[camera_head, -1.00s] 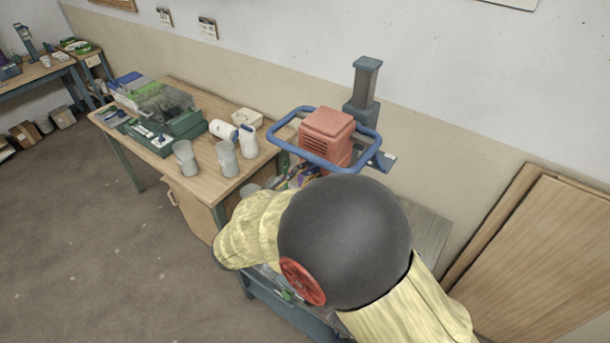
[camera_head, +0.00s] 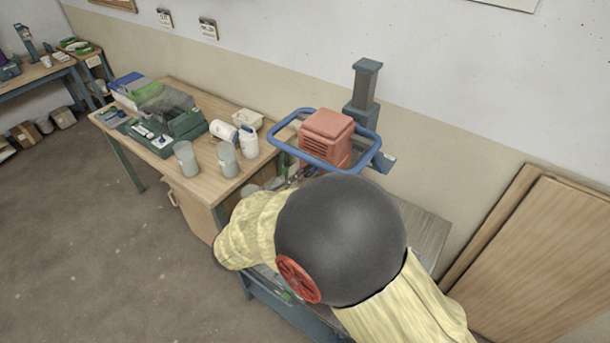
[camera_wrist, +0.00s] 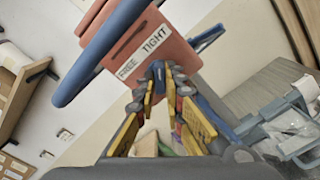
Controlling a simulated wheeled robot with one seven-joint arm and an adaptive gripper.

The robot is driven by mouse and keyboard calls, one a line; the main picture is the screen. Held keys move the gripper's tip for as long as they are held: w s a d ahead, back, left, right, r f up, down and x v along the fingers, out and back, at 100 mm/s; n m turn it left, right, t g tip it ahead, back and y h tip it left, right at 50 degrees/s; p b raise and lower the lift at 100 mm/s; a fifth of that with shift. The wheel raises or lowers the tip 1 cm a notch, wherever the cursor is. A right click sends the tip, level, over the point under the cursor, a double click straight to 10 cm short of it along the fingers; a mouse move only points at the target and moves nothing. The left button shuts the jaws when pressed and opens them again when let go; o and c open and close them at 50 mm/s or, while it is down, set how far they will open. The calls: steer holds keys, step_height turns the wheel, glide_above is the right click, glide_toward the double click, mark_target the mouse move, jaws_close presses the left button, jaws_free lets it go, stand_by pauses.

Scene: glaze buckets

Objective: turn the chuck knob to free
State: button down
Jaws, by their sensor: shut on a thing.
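The orange mixer head (camera_head: 327,138) with its blue handle frame (camera_head: 310,160) stands on a grey-blue column (camera_head: 366,85). In the wrist view the orange housing (camera_wrist: 120,35) carries a FREE label (camera_wrist: 127,68) and a TIGHT label (camera_wrist: 155,40). My gripper (camera_wrist: 165,70) has its fingertips close together right below these labels, nearer the TIGHT one. In the head view my arm hides the gripper and the knob.
A wooden bench (camera_head: 222,192) at the left holds grey buckets (camera_head: 228,158), white bottles (camera_head: 249,141) and a green case (camera_head: 178,128). Wooden boards (camera_head: 545,260) lean on the wall at the right. The blue handle (camera_wrist: 100,50) passes close to my fingers.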

steer(key=n+p, duration=0.4)
steer(key=shift+r, duration=0.2)
steer(key=n+p, duration=0.9)
steer(key=shift+n, duration=0.4)
steer(key=shift+f+n+p, duration=0.15)
steer(key=shift+n+p, duration=1.45)
steer(key=shift+n, duration=0.2)
steer(key=c, duration=1.9)
jaws_free()
